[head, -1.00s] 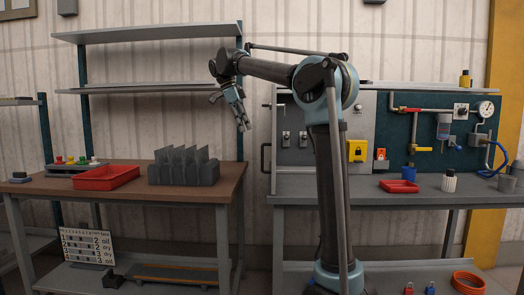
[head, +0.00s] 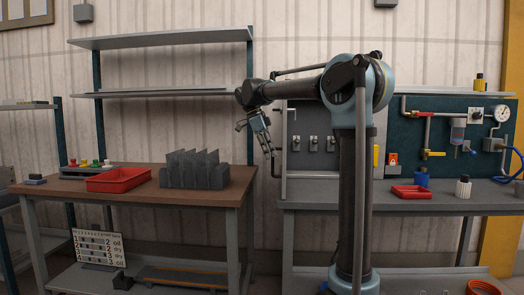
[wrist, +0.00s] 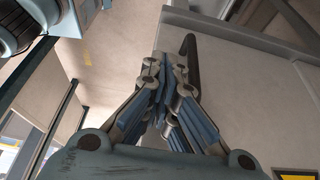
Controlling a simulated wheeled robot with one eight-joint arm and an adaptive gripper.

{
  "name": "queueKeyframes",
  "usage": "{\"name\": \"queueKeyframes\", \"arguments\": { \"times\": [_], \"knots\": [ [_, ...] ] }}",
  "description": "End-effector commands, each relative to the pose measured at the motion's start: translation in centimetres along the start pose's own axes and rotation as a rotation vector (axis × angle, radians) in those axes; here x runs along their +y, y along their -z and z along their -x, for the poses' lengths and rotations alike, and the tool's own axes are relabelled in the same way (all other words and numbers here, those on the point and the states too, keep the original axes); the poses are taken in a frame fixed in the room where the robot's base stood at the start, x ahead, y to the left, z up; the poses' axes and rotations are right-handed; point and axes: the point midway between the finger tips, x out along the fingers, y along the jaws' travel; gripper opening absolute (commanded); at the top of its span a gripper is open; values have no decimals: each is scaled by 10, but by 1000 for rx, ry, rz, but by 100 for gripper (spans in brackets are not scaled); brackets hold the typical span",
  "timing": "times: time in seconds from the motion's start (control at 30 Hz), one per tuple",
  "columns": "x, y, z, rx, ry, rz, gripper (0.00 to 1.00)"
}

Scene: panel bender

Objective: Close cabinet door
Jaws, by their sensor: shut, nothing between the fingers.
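The grey cabinet (head: 312,118) stands on the right bench, partly hidden behind my arm. It has a row of small switches or latches on its front. A dark bar handle (head: 274,168) shows at its left edge. My gripper (head: 268,150) is shut and empty, pointing down in front of the handle's upper part. In the wrist view, the closed fingertips (wrist: 165,62) are beside the dark curved handle (wrist: 190,55) and the pale panel (wrist: 235,80). I cannot tell whether they touch it, nor how far the door stands open.
The left bench (head: 150,187) holds a red tray (head: 118,179) and a grey slotted rack (head: 195,170). Shelves (head: 165,40) rise behind it. On the right bench (head: 430,200) are a red tray (head: 409,192) and a pipe panel (head: 445,135). A gap separates the benches.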

Motion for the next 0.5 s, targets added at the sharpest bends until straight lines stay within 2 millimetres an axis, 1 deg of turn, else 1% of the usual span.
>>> {"name": "queueKeyframes", "arguments": {
  "times": [0.03,0.2,0.5],
  "knots": [
    [0,5,-2,0,0,-2,0],
    [0,12,-5,0,1,0,0],
    [0,13,-5,0,1,1,0]
  ]
}}
